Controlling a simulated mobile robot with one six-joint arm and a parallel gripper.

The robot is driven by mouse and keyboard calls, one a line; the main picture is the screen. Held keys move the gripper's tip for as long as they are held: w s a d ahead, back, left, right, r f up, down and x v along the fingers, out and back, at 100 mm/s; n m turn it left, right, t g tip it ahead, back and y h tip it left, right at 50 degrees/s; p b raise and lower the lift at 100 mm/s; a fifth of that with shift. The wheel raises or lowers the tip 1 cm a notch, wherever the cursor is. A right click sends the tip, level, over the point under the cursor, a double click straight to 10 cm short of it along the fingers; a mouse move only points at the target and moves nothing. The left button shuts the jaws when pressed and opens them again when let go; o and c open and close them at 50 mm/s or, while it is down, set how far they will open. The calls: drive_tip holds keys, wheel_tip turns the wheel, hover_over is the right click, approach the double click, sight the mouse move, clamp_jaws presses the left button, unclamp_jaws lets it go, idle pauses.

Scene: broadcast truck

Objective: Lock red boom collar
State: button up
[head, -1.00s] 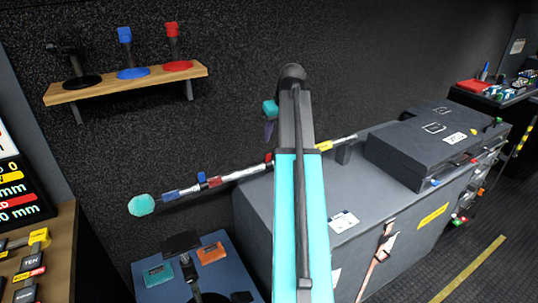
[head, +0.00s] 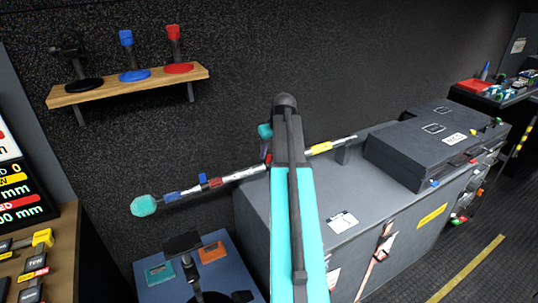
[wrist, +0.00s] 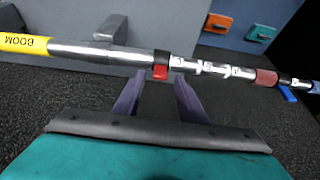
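The boom pole (head: 240,177) slants across the head view, its right part lying over the grey case. In the wrist view the pole (wrist: 100,52) crosses near the top, its yellow BOOM section at left. The red boom collar (wrist: 160,57) has a small red lever (wrist: 160,72) that sticks out toward my gripper. My gripper (wrist: 159,78) is open, with its purple fingertips on either side of the lever, close to the pole. I cannot tell whether they touch it. In the head view my arm mostly hides the gripper and this collar.
A blue lever (head: 202,179) and a red band (head: 215,182) sit farther left on the pole, before its teal tip (head: 144,206). The grey case (head: 375,215) stands below. A wooden shelf (head: 130,87) with blue and red stands is on the wall.

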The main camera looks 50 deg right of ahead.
sight(269, 155)
drive_tip(key=shift+x, duration=1.5)
clamp_jaws()
drive_tip(key=shift+p, duration=0.35)
